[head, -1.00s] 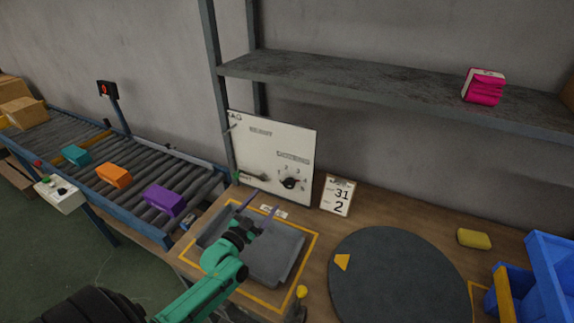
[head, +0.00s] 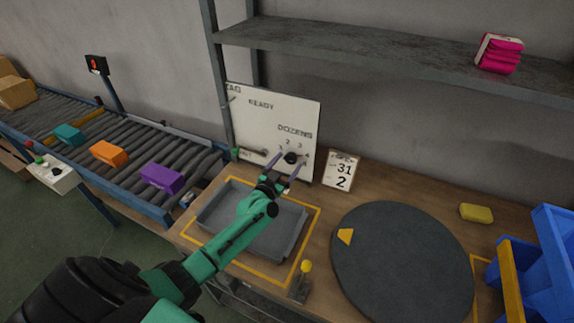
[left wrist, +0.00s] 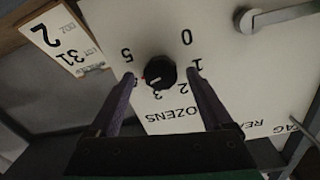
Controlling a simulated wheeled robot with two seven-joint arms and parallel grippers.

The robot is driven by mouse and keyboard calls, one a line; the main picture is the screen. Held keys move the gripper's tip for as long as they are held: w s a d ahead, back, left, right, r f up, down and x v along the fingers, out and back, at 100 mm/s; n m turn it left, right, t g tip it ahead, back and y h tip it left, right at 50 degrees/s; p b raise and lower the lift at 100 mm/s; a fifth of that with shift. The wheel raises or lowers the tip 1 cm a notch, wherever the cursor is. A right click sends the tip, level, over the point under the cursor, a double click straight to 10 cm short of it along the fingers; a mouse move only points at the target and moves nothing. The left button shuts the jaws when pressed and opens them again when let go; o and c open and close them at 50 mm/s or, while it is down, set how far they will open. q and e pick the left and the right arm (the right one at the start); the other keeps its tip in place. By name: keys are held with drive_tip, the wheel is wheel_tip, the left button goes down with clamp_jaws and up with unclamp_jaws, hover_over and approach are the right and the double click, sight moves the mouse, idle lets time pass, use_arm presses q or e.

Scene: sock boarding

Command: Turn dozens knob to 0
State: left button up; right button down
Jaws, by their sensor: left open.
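The dozens knob (head: 290,158) is a round black knob on the white panel (head: 262,125), ringed by numerals. In the left wrist view the knob (left wrist: 160,71) shows a small red mark at its lower left, on the side of the 3 and a numeral partly covered by a finger. The 0 (left wrist: 187,37) is at its upper right there. My left gripper (head: 285,168) is open, with its purple fingers either side of the knob; I cannot tell whether they touch it. My right gripper is not in view.
A grey lever (left wrist: 280,15) is on the same panel. A card reading 31 and 2 (head: 340,170) stands right of the panel. Below are a grey tray (head: 285,247) and a dark round turntable (head: 400,265). A shelf (head: 380,55) runs above.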

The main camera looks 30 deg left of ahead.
use_arm(q)
drive_tip(key=shift+a, duration=0.1)
clamp_jaws()
